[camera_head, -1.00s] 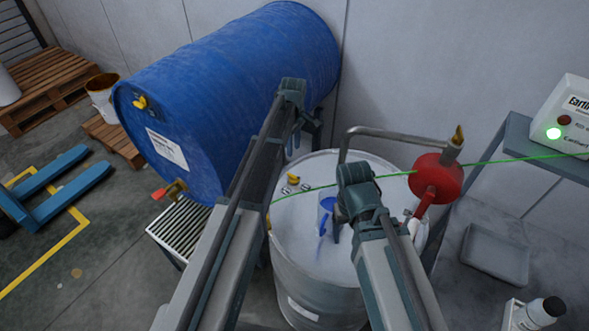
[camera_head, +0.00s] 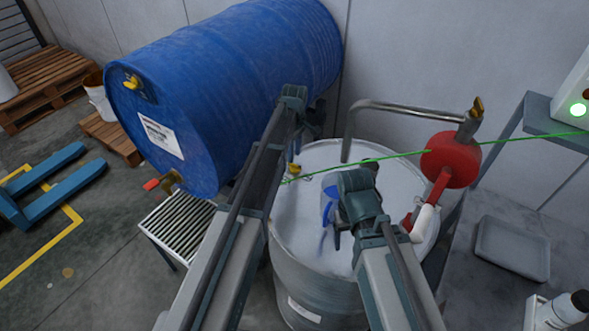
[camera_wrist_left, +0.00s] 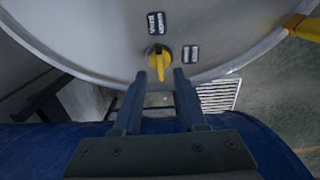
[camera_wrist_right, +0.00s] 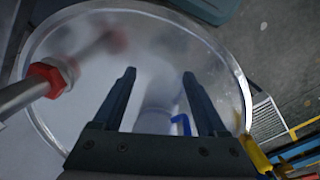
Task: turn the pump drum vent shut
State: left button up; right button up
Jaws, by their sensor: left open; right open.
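The pump drum is a steel drum with a pale lid (camera_head: 300,215), below centre in the head view. Its vent is a small yellow knob (camera_head: 294,170) near the lid's rim, also seen in the left wrist view (camera_wrist_left: 160,60) between two small labels. My left gripper (camera_wrist_left: 161,76) is open and empty, with the knob's yellow handle between its fingertips in the picture; I see no contact. Its fingers are hidden in the head view. My right gripper (camera_wrist_right: 159,75) is open and empty above the lid, near a blue part (camera_head: 328,203).
A blue drum (camera_head: 225,90) lies on its side at the left, above a slatted tray (camera_head: 178,225). A bent pipe (camera_head: 400,110) and red fitting (camera_head: 450,160) stand at the steel drum's right. A green cable (camera_head: 400,155) crosses over the lid. A bench (camera_head: 480,290) is at right.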

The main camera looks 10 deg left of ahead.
aim_at(294, 167)
pick_arm(q)
notch_tip(294, 167, down, 4)
jog(key=b, duration=0.3)
jog(key=shift+f, duration=0.2)
pick_arm(e)
notch_tip(294, 167, down, 4)
jog(key=shift+f, duration=0.2)
pick_arm(q)
jog(key=shift+c, duration=0.2)
pick_arm(e)
jog(key=shift+r, duration=0.1)
pick_arm(q)
grip_shut()
